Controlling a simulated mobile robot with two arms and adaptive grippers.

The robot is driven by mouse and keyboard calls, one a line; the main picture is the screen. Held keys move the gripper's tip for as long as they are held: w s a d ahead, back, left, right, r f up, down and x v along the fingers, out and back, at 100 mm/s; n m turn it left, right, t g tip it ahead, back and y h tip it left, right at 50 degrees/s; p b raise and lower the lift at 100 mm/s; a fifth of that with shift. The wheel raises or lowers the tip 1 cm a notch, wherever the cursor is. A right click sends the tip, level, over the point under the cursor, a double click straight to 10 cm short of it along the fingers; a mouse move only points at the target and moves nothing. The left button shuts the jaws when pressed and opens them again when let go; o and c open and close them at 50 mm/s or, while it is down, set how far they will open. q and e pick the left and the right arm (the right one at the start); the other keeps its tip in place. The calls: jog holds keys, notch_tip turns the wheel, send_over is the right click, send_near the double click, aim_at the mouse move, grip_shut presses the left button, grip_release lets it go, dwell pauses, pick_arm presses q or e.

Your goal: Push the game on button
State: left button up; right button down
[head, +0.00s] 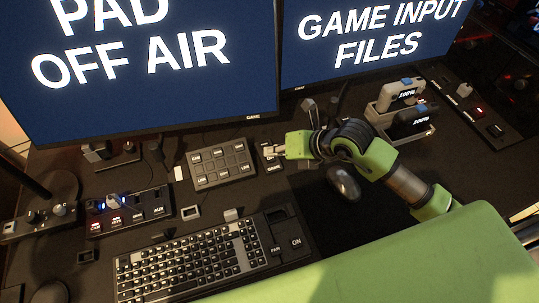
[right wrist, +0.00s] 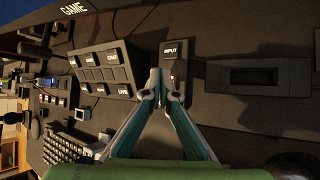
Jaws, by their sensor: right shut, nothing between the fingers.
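No button clearly labelled "game on" can be read. A small box labelled INPUT (right wrist: 174,52) lies at the fingertips of my right gripper (right wrist: 168,88) in the right wrist view. In the head view the gripper (head: 272,153) is over this box, right of a grey button panel (head: 222,165), and covers part of it. The gripper is shut and empty; I cannot tell whether the tips touch the box. The panel, with several dark keys, also shows in the right wrist view (right wrist: 104,72). My left gripper is not in view.
A left monitor (head: 140,75) reads "PAD OFF AIR"; a right monitor (head: 370,40) reads "GAME INPUT FILES". A keyboard (head: 190,258) with an ON key lies in front. A mouse (head: 343,183) lies under my arm. A switch box (head: 130,210) stands left, a device holder (head: 402,115) right.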

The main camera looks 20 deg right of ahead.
aim_at(272, 159)
jog(key=shift+r, duration=0.1)
jog(key=shift+r, duration=0.1)
notch_tip(272, 159, up, 4)
jog(key=p, duration=0.3)
jog(key=shift+r+p, duration=0.95)
